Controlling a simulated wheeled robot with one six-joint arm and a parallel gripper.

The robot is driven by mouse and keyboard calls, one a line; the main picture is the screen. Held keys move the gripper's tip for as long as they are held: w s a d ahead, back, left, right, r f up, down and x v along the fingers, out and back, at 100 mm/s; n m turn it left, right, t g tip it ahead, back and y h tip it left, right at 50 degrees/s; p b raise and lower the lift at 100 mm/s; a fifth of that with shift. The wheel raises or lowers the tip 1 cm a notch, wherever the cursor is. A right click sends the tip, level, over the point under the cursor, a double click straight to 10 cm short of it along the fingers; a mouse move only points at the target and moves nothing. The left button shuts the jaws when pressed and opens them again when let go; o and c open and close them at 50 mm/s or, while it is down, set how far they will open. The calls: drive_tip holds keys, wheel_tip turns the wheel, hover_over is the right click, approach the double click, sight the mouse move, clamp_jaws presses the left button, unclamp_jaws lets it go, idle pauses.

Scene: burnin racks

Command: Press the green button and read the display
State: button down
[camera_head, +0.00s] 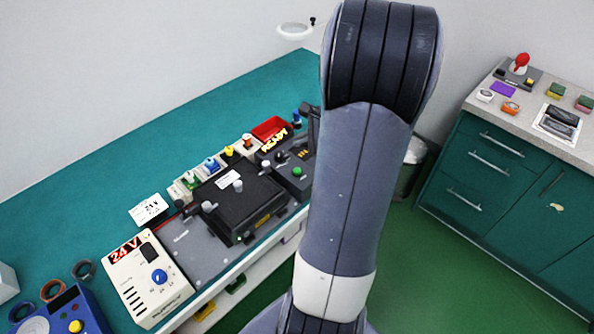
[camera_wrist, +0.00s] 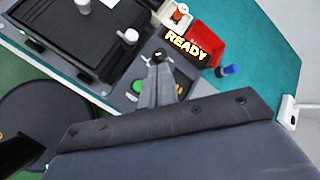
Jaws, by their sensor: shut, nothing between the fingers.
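The green button (camera_head: 297,171) sits on a dark control box at the right end of the bench equipment. It also shows in the wrist view (camera_wrist: 138,86), just left of my fingers. The display (camera_head: 273,141) stands behind the box and reads "READY"; it is clear in the wrist view (camera_wrist: 187,46). My gripper (camera_wrist: 157,70) is shut and empty, its fingers over the control box beside the button. I cannot tell if they touch the box. In the head view my arm hides part of this area.
A black lidded fixture (camera_head: 238,200) with grey knobs lies left of the control box. A power supply (camera_head: 145,280) shows "24 V". A red tray (camera_head: 270,129) and small coloured parts stand behind. A side counter (camera_head: 550,120) is at right, with green floor between.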

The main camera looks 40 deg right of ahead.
wheel_tip(320, 180, down, 8)
drive_tip(key=b, duration=0.6)
drive_tip(key=shift+f, duration=0.1)
idle(1.7)
drive_tip(key=shift+f+b, duration=0.4)
drive_tip(key=shift+b, duration=0.2)
drive_tip(key=shift+f+b, duration=0.4)
idle(0.4)
drive_tip(key=shift+r, duration=0.1)
drive_tip(key=shift+r+p, duration=0.6)
drive_tip(key=shift+r, duration=0.15)
drive_tip(key=shift+r+p, duration=1.95)
drive_tip(key=shift+r, duration=0.55)
